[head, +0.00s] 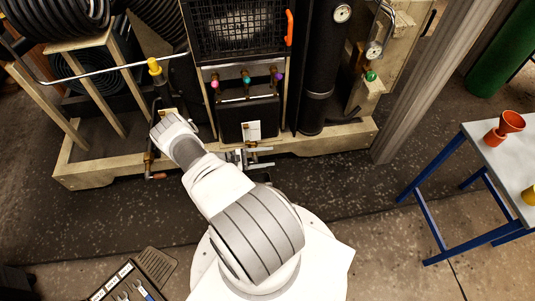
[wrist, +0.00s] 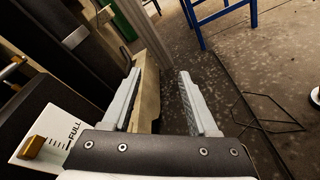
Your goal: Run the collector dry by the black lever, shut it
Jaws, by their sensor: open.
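The black collector box (head: 235,117) sits low in the middle of the machine. Its white level card (head: 252,130) also shows in the wrist view (wrist: 42,133), with the word FULL and a brass-coloured marker below that word. My gripper (head: 268,158) is low in front of the collector, partly hidden by my arm. In the wrist view my gripper (wrist: 160,75) is open, with nothing between its fingers; a wooden beam and dark floor show beyond them. I cannot make out the black lever in either view.
Three coloured knobs, pink, teal (head: 246,79) and purple, are above the collector. A wooden base beam (head: 335,138) runs along the machine's front. A tool tray (head: 135,280) lies front left.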

